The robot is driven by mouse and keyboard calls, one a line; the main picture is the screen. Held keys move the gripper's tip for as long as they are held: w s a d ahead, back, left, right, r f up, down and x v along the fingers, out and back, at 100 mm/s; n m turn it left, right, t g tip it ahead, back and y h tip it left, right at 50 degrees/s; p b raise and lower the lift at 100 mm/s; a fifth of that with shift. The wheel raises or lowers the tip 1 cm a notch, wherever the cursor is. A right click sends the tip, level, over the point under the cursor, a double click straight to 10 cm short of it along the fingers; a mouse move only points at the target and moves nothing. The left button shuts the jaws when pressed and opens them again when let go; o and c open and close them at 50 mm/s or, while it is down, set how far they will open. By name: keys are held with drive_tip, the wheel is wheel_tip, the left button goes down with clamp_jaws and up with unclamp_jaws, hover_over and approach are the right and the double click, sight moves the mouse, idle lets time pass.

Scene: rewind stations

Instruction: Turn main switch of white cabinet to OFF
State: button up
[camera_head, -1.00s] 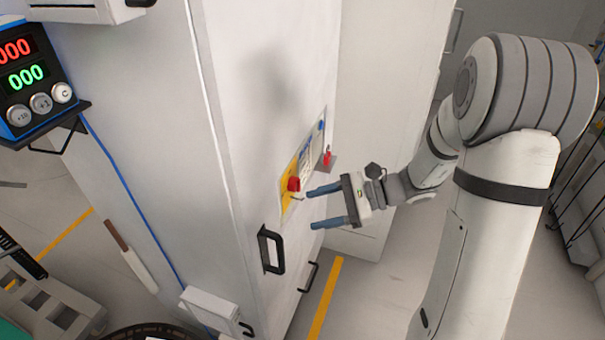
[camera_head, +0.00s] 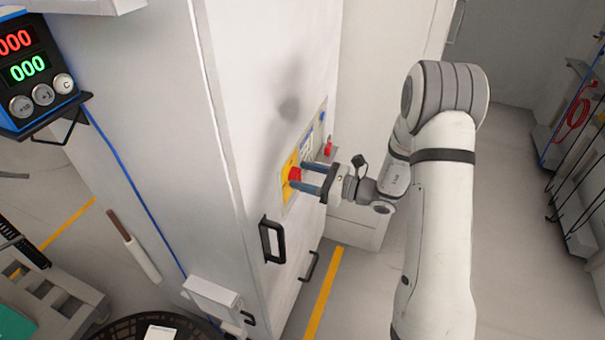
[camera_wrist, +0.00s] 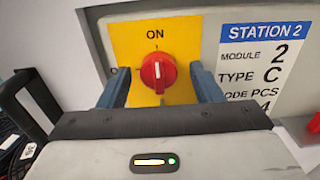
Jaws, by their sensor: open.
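The white cabinet (camera_head: 262,75) stands left of my arm in the head view. Its red main switch (camera_wrist: 158,71) sits on a yellow plate (camera_wrist: 190,32) in the wrist view, with its handle upright toward the "ON" mark. An "O" mark to its left is partly hidden by a finger. The switch also shows in the head view (camera_head: 295,174). My gripper (camera_wrist: 160,85) is open, with its blue fingers on either side of the switch. A gap shows on both sides of the knob; I cannot tell how deep the fingers reach.
A label (camera_wrist: 262,62) reading "STATION 2", module 2, type C is right of the yellow plate. A black door handle (camera_head: 271,240) is below the switch. A small red object (camera_head: 328,147) sits on a ledge beyond the panel.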

drive_tip(key=shift+a, duration=0.25)
